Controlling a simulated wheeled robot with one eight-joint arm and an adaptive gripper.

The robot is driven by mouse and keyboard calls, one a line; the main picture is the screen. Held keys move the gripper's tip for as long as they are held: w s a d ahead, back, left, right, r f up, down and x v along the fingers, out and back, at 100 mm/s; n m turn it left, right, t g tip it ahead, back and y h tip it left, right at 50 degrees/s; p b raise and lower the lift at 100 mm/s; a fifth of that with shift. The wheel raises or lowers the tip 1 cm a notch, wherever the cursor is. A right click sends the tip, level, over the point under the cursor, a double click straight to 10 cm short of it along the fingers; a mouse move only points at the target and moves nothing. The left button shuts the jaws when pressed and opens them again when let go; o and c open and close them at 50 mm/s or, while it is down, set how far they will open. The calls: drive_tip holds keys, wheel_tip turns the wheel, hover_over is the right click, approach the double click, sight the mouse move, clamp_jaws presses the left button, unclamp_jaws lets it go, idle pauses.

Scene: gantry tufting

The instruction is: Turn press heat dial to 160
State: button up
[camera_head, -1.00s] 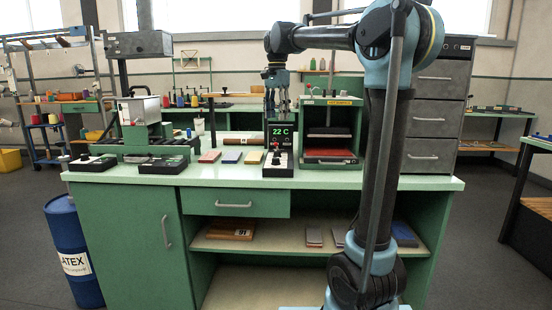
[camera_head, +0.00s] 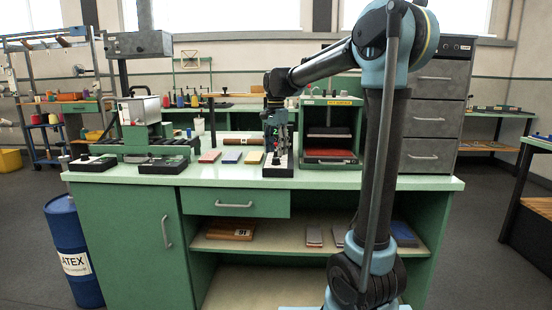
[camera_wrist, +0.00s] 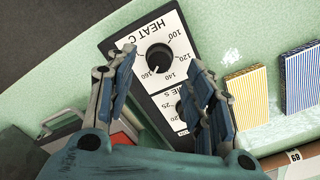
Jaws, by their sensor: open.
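The black round heat dial (camera_wrist: 159,58) sits on a white panel (camera_wrist: 183,101) marked HEAT C, with 100, 120, 140 and 160 around it. A small pale mark shows at the knob's lower edge, on the side near 160; its exact reading is unclear. My gripper (camera_wrist: 161,58) is open, its fingers on either side of the dial and apart from it in the picture. In the head view my gripper (camera_head: 277,138) points down over the control box (camera_head: 278,169) and hides most of its display. The green press (camera_head: 332,174) stands to its right.
Striped blue and yellow blocks (camera_wrist: 301,80) lie on the green bench (camera_wrist: 235,30) beside the panel. In the head view, several coloured blocks (camera_head: 231,157) lie left of the control box. A grey drawer unit (camera_head: 430,120) stands to the right.

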sight(276, 161)
drive_tip(key=shift+f, duration=1.75)
drive_tip(key=c, duration=1.1)
